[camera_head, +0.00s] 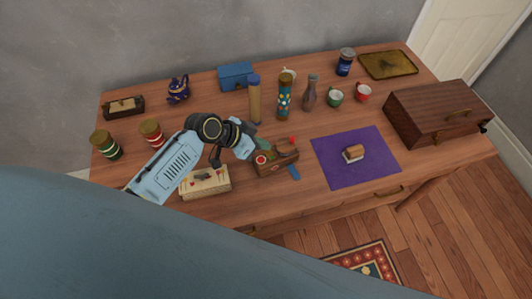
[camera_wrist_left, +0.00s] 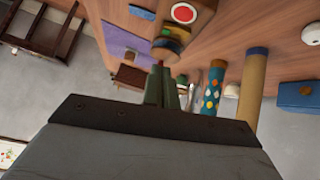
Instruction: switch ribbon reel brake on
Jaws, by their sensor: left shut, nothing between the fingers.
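A wooden device (camera_head: 276,166), which looks like the ribbon reel holder, lies near the table's front middle. A red round button or disc with a pale ring (camera_head: 261,159) is on its left end; this red disc also shows in the left wrist view (camera_wrist_left: 184,12), at the top. My left gripper (camera_head: 262,150) is just above and behind the device, partly hidden by its own wrist. In the left wrist view its dark green fingers (camera_wrist_left: 161,68) are together and empty, with tips in front of the device's end. Contact cannot be told. My right gripper is not in view.
A cream box (camera_head: 205,187) stands left of the device, under my left arm. A purple mat (camera_head: 335,177) with a small block lies to the right. Tall cylinders (camera_head: 285,97) and a bottle (camera_head: 310,95) stand behind. A wooden chest (camera_head: 435,113) is at the right.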

